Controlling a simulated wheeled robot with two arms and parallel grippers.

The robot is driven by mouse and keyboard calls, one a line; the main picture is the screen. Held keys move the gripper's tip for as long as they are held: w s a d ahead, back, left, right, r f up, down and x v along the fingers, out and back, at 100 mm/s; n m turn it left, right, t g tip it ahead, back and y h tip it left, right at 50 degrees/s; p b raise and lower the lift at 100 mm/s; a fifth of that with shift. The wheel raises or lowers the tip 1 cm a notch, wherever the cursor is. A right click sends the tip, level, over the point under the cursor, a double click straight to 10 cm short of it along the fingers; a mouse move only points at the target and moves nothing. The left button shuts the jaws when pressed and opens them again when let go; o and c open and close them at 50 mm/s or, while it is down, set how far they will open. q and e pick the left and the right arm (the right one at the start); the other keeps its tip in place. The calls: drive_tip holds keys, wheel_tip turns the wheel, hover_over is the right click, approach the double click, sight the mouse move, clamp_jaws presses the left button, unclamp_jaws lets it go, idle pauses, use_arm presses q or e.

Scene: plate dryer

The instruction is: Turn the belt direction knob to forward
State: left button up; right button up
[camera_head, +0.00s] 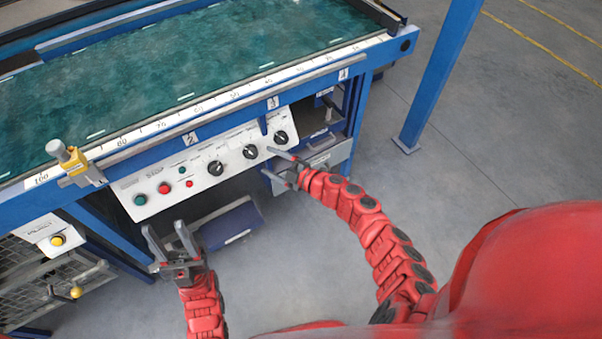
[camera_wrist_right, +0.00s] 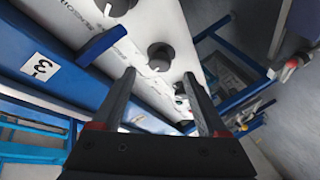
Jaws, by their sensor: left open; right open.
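The white control panel (camera_head: 200,182) hangs under the front edge of the belt table. It carries several black knobs in a row, including a left knob (camera_head: 216,168), a middle knob (camera_head: 250,152) and a right knob (camera_head: 281,137). Their labels are too small to read, so I cannot tell which is the belt direction knob. My right gripper (camera_head: 279,163) is open and empty, just below the right knobs. In the right wrist view a black knob (camera_wrist_right: 160,56) shows beyond the open fingers (camera_wrist_right: 160,92), apart from them. My left gripper (camera_head: 168,236) is open and empty, below the panel's left part.
Green and red buttons (camera_head: 164,188) sit on the panel's left part. The blue table frame (camera_head: 200,134) runs above the panel. A blue post (camera_head: 437,75) stands at the right. Grey floor is clear at right.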

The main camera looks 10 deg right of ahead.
drive_tip(key=v, duration=1.2)
drive_tip(key=shift+s, duration=0.1)
